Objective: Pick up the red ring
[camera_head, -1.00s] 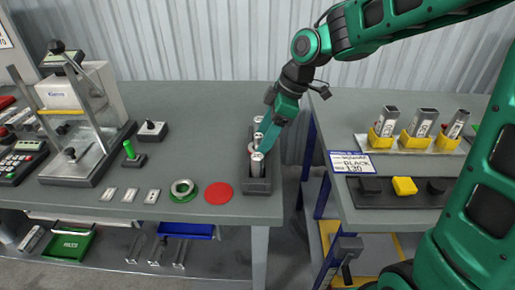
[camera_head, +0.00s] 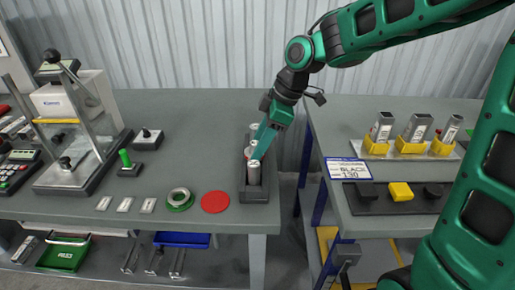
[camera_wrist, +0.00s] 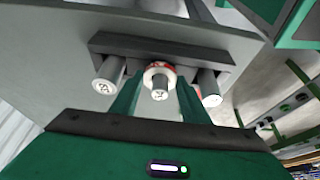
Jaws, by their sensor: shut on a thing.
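The red ring (camera_wrist: 149,67), red with a pale face, sits around the middle cylinder (camera_wrist: 159,93) of a dark rack (camera_wrist: 105,42) in the wrist view. My gripper (camera_wrist: 158,76) has one finger on each side of the ring and is shut on it. The cylinder's end still shows through the ring. In the head view my gripper (camera_head: 254,151) reaches down into the rack (camera_head: 259,197) at the table's right end, and its fingers hide most of the ring.
Other cylinders (camera_head: 253,174) stand in the rack on both sides of my fingers. A flat red disc (camera_head: 215,202) and a green disc with a silver ring (camera_head: 180,199) lie to the left. A gap separates this table from the right table (camera_head: 330,113).

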